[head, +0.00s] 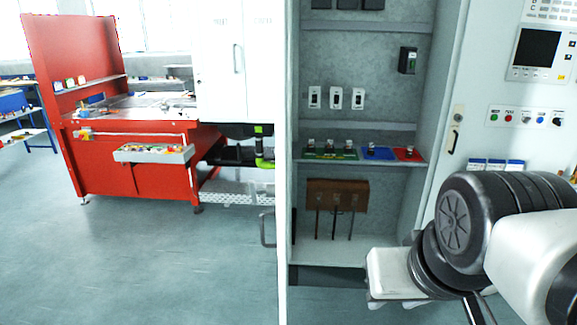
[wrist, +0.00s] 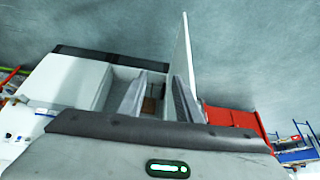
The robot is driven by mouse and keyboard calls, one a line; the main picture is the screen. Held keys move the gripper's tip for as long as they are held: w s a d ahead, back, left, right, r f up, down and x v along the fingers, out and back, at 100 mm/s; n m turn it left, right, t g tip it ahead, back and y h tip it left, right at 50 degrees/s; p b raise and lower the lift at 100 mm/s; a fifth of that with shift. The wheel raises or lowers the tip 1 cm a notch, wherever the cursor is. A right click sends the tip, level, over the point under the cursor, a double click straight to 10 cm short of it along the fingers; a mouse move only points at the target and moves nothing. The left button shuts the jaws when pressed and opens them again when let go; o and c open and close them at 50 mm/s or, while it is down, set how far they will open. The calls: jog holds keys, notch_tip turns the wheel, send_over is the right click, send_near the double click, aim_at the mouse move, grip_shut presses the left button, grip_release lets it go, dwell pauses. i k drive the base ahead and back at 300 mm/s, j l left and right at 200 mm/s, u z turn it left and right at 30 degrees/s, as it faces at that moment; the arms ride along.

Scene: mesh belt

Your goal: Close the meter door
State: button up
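The meter door (head: 283,160) stands open at the left side of the grey cabinet (head: 365,45). In the head view I see it almost edge-on, with a dark handle (head: 266,229) low on its left side. In the wrist view the door (wrist: 182,55) is a thin white panel standing out from the cabinet. My gripper (wrist: 158,78) is open and empty, its two grey fingers well apart. It faces the cabinet and appears apart from the door. In the head view my white hand is low in front of the cabinet's right side; its fingertips cannot be made out.
Inside the cabinet are white switches (head: 336,98), a shelf of coloured terminals (head: 378,152) and a brown block (head: 337,195). A control panel with a screen (head: 538,48) is at right. A red workbench (head: 125,150) stands at left, with open floor (head: 130,265) before it.

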aim_at(280, 6)
jog(key=i+j, duration=0.15)
jog(key=j, duration=0.2)
jog(key=i+j, duration=0.15)
jog(key=j, duration=0.2)
jog(key=i+j+z, duration=0.1)
jog(key=j, duration=0.25)
jog(key=i+j+u, duration=0.1)
jog(key=j, duration=0.25)
jog(key=j+u, duration=0.35)
jog(key=j, duration=0.3)
